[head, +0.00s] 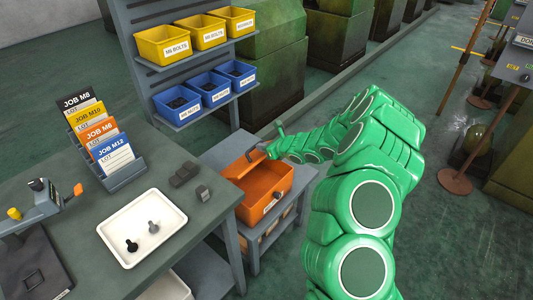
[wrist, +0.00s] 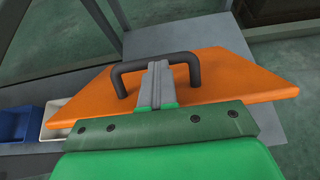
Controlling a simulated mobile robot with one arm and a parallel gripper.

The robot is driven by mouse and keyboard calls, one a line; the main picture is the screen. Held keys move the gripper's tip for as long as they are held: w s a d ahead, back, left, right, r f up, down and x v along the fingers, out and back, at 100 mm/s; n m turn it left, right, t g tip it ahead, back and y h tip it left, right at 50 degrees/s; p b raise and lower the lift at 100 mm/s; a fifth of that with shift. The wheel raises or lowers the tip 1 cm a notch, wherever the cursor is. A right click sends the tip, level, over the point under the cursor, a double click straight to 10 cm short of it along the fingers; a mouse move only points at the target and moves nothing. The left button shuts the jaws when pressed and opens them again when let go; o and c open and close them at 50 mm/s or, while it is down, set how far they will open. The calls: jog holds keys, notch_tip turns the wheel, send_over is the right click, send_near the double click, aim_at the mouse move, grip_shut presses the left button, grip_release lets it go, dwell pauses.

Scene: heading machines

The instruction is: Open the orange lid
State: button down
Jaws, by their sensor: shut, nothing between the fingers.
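The orange box (head: 280,205) stands on a low grey table to the right of the workbench. Its orange lid (head: 238,166) is tilted up at the back left, with the box's inside showing in front of it. In the wrist view the lid (wrist: 225,75) fills the middle, with a dark arched handle (wrist: 190,60). My gripper (head: 272,148) is at the lid's upper edge. In the wrist view my gripper's fingers (wrist: 156,68) are shut, overlapping the middle of the handle. Nothing shows between them, and whether they touch the handle is unclear.
The workbench (head: 75,240) holds a white tray (head: 165,245) with two bolts, a card rack (head: 125,175) and dark blocks (head: 185,175). A shelf rack with yellow bins (head: 163,46) and blue bins (head: 178,108) stands behind the box.

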jog(key=shift+w+a+r, duration=1.05)
jog(key=shift+r, duration=0.1)
jog(key=w+a+r+h, duration=0.1)
jog(key=w+a+r, duration=0.2)
jog(key=w+a, duration=0.9)
jog(key=shift+g, duration=0.4)
dwell(0.3)
jog(key=shift+w+a+r, duration=0.1)
dwell(0.4)
